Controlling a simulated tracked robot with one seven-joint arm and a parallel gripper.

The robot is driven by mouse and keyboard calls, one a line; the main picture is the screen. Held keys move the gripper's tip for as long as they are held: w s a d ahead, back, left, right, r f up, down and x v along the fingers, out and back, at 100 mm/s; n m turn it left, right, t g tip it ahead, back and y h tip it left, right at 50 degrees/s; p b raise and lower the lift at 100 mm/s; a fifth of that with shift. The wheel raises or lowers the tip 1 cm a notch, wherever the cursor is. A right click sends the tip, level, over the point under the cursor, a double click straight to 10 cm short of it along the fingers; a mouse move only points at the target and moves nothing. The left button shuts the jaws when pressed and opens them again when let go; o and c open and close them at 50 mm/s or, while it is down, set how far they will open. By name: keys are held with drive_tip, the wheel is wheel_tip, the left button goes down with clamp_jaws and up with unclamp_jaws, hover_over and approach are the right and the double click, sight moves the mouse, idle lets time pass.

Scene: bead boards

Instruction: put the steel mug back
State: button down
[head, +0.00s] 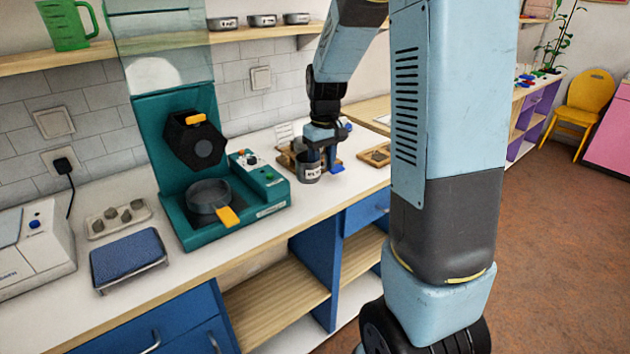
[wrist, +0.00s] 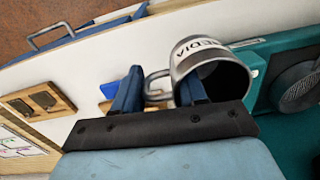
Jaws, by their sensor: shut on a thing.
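The steel mug (head: 309,172) has dark lettering on its side and is at the counter, right of the teal machine. In the wrist view the mug (wrist: 208,50) shows its dark open mouth and its handle between my blue fingers. My gripper (head: 327,163) is shut on the mug's handle; it also shows in the wrist view (wrist: 160,88). I cannot tell whether the mug's base touches the counter. Part of the mug is hidden behind my fingers.
The teal machine (head: 270,189) stands close to the mug's left. A wooden board (head: 286,160) lies behind the mug, and a small wooden tray (head: 374,156) is to its right. A blue-topped scale (head: 128,257) is at the left. The counter's front edge is near the mug.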

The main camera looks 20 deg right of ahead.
hover_over(316, 190)
wheel_tip(316, 190, down, 7)
drive_tip(key=shift+d+r, duration=0.1)
drive_tip(key=shift+r, duration=0.05)
drive_tip(key=shift+f, duration=1.5)
drive_tip(key=c, duration=0.6)
unclamp_jaws()
